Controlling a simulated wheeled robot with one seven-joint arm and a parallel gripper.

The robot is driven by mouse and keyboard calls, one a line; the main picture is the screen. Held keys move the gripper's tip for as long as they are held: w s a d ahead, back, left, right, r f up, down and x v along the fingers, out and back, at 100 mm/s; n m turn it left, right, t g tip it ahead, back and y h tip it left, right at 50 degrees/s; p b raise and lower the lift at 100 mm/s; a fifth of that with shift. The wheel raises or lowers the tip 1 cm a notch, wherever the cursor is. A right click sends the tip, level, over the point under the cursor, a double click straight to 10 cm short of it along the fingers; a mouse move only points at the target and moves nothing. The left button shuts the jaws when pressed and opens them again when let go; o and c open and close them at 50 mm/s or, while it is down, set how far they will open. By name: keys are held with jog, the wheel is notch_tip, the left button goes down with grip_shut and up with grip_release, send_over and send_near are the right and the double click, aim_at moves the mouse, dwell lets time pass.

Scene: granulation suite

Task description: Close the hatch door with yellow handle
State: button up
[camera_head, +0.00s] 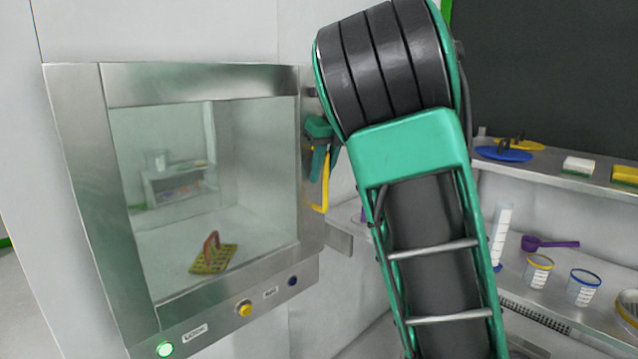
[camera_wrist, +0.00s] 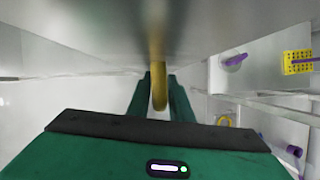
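The hatch (camera_head: 200,82) is a steel-framed unit with a large window, set in the wall at left in the head view. Its yellow handle (camera_head: 325,185) stands upright at the right edge of the frame. My gripper (camera_head: 318,165) is at this handle, with green fingers pointing down beside its upper part. In the wrist view the handle (camera_wrist: 158,90) lies between the two fingers of my gripper (camera_wrist: 160,78). I cannot tell whether the fingers press on it. The door looks nearly flush with its frame, but any gap on the handle side is hard to make out.
A yellow grid piece with a reddish handle (camera_head: 212,255) lies behind the window. Below are a green-lit button (camera_head: 165,349), a yellow button (camera_head: 244,309) and a blue one (camera_head: 292,282). Shelves at right hold beakers (camera_head: 538,270) and a purple scoop (camera_head: 550,243).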

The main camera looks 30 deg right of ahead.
jog(key=v, duration=0.8)
jog(key=shift+s+d, duration=0.2)
jog(key=shift+s, duration=0.05)
jog(key=shift+s+f, duration=0.1)
